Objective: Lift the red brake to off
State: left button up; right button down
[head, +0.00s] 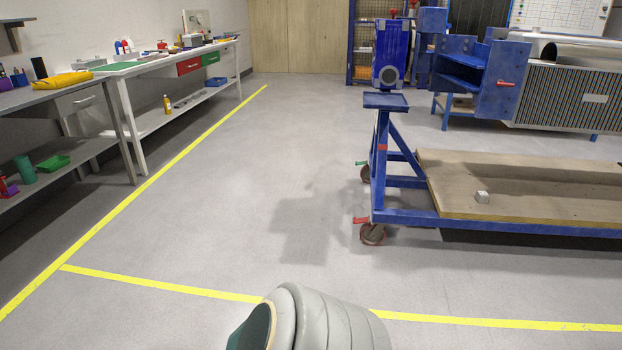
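A small red lever (361,220) sticks out to the left at the near caster (372,234) of the blue trolley (378,185). It looks like the brake, and it looks about level. A green lever (361,163) sits at the farther caster (368,174). Both levers are apart from anything of mine in view. Neither of my grippers shows. Only a rounded grey part of my own body shows at the bottom centre.
Clear grey floor lies left of the trolley, crossed by a yellow line (160,284). The trolley carries a wooden deck (450,190) with a small light block (482,197). Workbenches (130,85) line the left wall. Blue jig parts (495,95) stand behind at right.

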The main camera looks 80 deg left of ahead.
aim_at(364, 220)
jog(key=u, duration=2.3)
jog(key=i+u, duration=0.1)
jog(key=i+l, duration=0.05)
jog(key=i, duration=0.05)
